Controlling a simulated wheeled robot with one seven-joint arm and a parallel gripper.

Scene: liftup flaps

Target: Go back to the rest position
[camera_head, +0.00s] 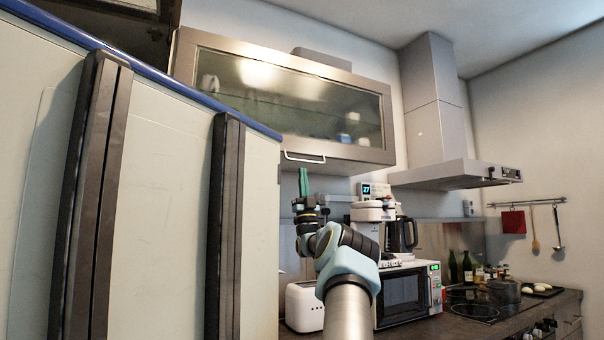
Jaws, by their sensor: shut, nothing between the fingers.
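My gripper (304,180) is shut and empty at the end of my raised arm, its green fingers pointing up. It shows just below the handle (303,157) of the wall cabinet's glass flap (285,100). I cannot tell how far in depth the fingers are from the handle. The flap looks closed, and blurred items show behind its glass. My arm rises from the bottom centre of the view and hides part of the counter.
A large pale fridge (165,190) with dark handles fills the left side, close to my arm. A range hood (455,174) hangs at the right above a pot (503,291).

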